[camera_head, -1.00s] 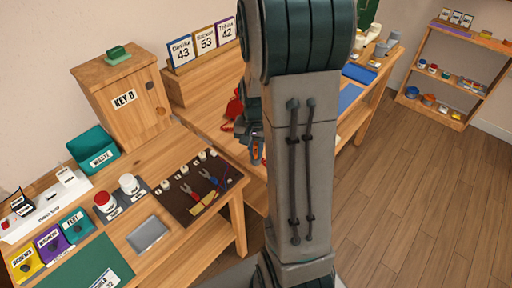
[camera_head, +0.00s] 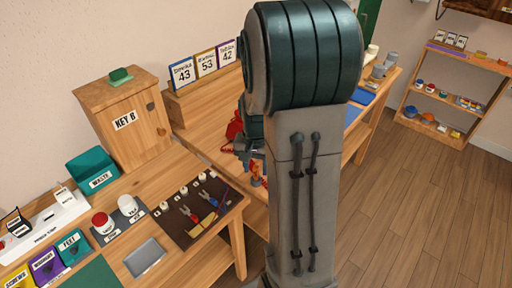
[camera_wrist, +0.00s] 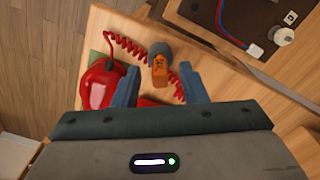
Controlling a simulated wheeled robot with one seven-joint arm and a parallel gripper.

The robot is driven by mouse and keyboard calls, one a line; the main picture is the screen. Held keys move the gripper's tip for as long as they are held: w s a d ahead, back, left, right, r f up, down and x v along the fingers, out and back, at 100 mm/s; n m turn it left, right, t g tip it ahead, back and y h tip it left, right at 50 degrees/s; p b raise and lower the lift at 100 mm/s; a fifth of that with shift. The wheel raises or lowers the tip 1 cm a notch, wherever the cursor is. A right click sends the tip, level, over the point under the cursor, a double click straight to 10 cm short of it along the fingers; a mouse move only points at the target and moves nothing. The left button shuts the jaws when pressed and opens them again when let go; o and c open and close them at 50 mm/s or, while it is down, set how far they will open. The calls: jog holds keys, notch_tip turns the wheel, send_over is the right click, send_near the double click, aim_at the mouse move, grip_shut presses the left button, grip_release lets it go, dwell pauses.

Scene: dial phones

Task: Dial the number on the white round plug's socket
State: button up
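A dark board (camera_head: 177,224) on the near bench carries a row of small white pieces with tags and red and blue tools or leads. In the wrist view the board (camera_wrist: 222,18) shows at the upper right, with a round white piece (camera_wrist: 283,37) and a red and blue lead ending in a white block (camera_wrist: 255,50). I cannot tell which is the white round plug. A red phone (camera_wrist: 101,84) with a coiled red cord lies left of my gripper (camera_wrist: 160,88). My gripper is open, its blue fingers apart; an orange-tagged piece (camera_wrist: 160,70) with a grey top shows between them, apparently not gripped.
Number cards reading 43, 53 and 42 (camera_head: 205,63) stand on a wooden ledge. Shelves (camera_head: 450,95) stand at the right. My arm hides the middle.

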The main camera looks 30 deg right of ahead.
notch_tip(320, 180, up, 12)
jog(key=shift+f+p, duration=0.15)
jog(key=shift+p, duration=0.25)
dwell(0.3)
jog(key=s+a+r+n+t+p, duration=0.2)
jog(key=s+a+n, duration=0.5)
jog(key=s+a, duration=0.5)
jog(key=shift+r+n+t+p, duration=0.4)
jog(key=shift+r+p, duration=0.2)
jog(key=shift+r, duration=0.55)
